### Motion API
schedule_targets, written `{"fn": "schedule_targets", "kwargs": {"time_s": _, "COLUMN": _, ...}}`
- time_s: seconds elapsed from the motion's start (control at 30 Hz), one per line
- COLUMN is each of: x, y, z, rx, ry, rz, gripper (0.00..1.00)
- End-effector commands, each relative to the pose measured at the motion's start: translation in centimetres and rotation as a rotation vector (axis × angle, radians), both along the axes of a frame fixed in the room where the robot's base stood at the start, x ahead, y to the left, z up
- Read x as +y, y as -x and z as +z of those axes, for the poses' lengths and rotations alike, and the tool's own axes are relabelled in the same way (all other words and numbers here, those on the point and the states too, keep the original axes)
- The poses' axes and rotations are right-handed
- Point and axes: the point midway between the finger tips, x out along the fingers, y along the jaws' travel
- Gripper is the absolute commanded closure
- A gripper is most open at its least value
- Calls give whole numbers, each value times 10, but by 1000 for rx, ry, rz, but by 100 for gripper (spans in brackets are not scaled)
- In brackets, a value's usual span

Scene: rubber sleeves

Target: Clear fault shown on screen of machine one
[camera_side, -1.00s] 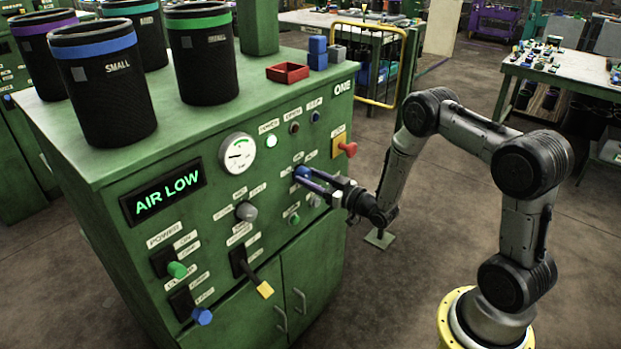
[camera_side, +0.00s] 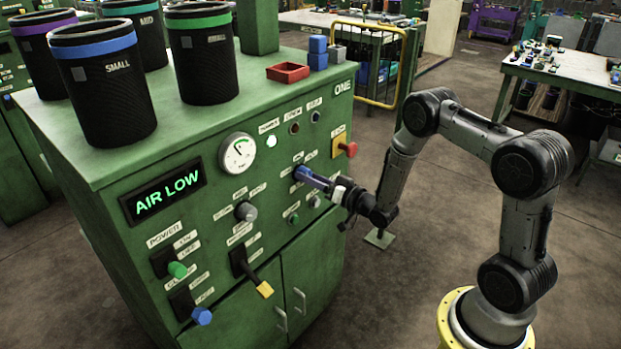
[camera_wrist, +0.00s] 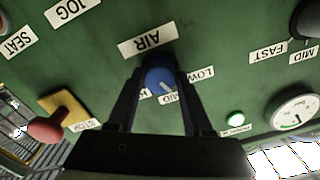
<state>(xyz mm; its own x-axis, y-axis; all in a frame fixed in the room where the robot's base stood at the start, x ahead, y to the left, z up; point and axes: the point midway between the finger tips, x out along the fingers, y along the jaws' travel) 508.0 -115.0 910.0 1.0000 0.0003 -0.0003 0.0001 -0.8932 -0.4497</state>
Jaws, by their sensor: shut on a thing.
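Machine one (camera_side: 110,170) is a green cabinet. Its screen (camera_side: 163,191) reads AIR LOW in green letters. A blue knob (camera_side: 298,171) sits on the right part of its front panel. In the wrist view the blue knob (camera_wrist: 158,76) is under an AIR label, with LOW and MID labels around it. Its white mark points down and right, near MID. My gripper (camera_side: 307,176) is shut on the knob, one finger on each side, as the wrist view (camera_wrist: 160,82) also shows. A round white gauge (camera_side: 237,154) is near the screen; its needle points to the upper left.
A red-and-yellow stop control (camera_side: 346,147) is close to my gripper, up and right. Other knobs and a yellow-tipped lever (camera_side: 264,289) are on the panel below. Black sleeves (camera_side: 104,90) and a red tray (camera_side: 287,72) stand on top.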

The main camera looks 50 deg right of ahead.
Motion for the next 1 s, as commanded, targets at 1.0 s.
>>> {"fn": "schedule_targets", "kwargs": {"time_s": 1.0, "x": -1, "y": 0, "z": 1, "rx": -3, "ry": -407, "rz": -1, "gripper": 100}}
